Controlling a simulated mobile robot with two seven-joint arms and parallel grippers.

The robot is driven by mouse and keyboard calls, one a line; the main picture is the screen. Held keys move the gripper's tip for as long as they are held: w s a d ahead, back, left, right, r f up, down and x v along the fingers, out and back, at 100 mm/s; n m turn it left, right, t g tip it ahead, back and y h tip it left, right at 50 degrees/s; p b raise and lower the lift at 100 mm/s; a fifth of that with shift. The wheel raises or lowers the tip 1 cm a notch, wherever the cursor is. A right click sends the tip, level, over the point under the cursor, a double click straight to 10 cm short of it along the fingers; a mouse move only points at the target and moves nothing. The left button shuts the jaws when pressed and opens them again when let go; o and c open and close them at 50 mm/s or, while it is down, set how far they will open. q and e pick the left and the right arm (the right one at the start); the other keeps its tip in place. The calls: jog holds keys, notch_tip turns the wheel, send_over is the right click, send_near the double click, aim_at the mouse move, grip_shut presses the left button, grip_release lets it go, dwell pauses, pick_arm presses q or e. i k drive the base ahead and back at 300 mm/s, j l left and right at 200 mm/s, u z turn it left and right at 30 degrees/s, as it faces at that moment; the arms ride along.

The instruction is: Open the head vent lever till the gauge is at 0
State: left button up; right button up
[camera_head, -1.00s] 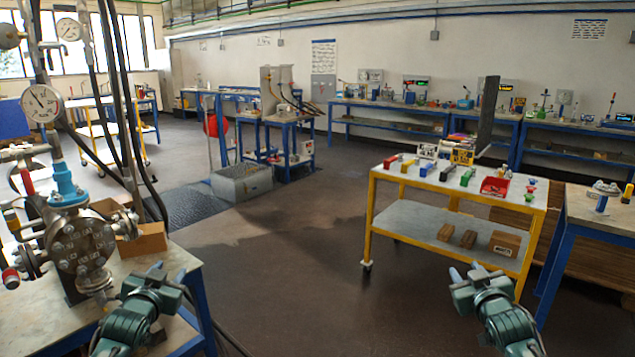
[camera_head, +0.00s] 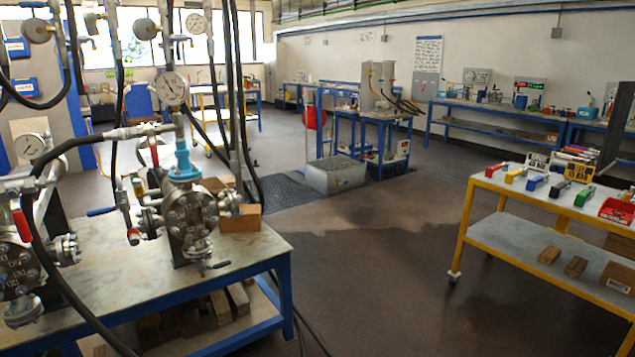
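A flanged steel vessel (camera_head: 188,215) with a blue fitting (camera_head: 183,158) on top stands on the workbench at left. A round white gauge (camera_head: 172,88) sits above it; its dark needle is too small to read exactly. Red-handled (camera_head: 154,155) and blue-handled (camera_head: 101,211) levers show on the pipework left of this vessel. I cannot tell which one is the head vent lever. A second flanged vessel (camera_head: 15,268) is partly cut off at the left edge, with a red handle (camera_head: 21,225) and a gauge (camera_head: 30,146) near it. Neither gripper is in view.
Black hoses hang around the vessels. A yellow-framed cart (camera_head: 540,195) with coloured items stands at right. The floor (camera_head: 390,270) between bench and cart is clear.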

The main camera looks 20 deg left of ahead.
aim_at(103, 212)
jog(key=u, duration=1.7)
jog(key=i+l+z, duration=0.1)
jog(key=i, duration=0.35)
